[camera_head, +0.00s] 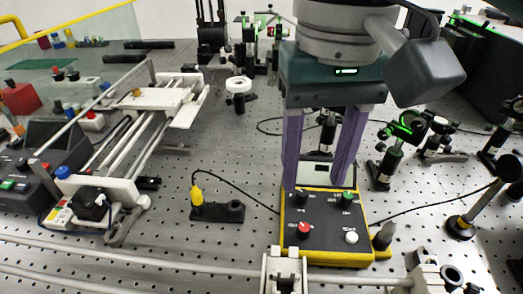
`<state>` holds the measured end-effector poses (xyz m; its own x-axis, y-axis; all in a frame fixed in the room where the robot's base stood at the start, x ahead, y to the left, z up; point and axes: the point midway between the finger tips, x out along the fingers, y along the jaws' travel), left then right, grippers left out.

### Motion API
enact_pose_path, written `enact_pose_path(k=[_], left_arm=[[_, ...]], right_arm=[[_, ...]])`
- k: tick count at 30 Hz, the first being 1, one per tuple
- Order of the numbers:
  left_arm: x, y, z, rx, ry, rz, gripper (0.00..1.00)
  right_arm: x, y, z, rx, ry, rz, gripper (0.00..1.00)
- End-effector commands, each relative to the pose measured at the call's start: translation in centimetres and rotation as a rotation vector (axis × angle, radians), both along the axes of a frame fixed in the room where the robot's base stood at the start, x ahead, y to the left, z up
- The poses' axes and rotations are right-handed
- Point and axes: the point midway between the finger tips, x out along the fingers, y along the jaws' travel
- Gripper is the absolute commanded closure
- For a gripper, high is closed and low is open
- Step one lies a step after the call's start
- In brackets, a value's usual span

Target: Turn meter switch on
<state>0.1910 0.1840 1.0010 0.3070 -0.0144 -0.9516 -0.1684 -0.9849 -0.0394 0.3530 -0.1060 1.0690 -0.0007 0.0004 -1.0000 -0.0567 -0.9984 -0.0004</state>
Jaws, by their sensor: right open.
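The meter (326,238) is a dark box with yellow edges in the lower middle of the head view. I cannot tell which of these is the switch. A pale display shows behind the panel, between my fingers. My right gripper (318,182) hangs above the meter with two purple fingers pointing down, apart and with nothing between them. Its fingertips overlap the panel's far part in the picture; contact cannot be told. My left gripper is not seen.
A black holder with a yellow plug (197,195) stands left of the meter, its cable running to it. Optical posts (388,165) stand to the right. A rail stage (155,98) and a control box (35,165) lie left.

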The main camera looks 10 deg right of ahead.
Motion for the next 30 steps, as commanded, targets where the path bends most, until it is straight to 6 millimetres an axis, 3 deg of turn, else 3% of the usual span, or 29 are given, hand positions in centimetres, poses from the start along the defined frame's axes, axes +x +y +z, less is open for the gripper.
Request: enact_pose_path(k=[5,16,21,29,30], left_arm=[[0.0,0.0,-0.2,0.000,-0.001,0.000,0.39],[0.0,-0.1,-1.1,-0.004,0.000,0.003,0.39],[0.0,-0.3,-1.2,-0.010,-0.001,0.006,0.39],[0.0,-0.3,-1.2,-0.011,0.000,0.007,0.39],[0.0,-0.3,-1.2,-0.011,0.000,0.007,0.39]], right_arm=[[0.0,-0.1,-2.0,-0.005,0.004,-0.005,0.47],[0.0,0.0,-8.5,-0.003,0.001,-0.001,0.47],[0.0,0.0,-9.6,-0.001,-0.002,0.000,0.47],[0.0,0.0,-9.7,-0.001,-0.002,0.000,0.47],[0.0,0.0,-9.7,-0.001,-0.002,0.000,0.51]])
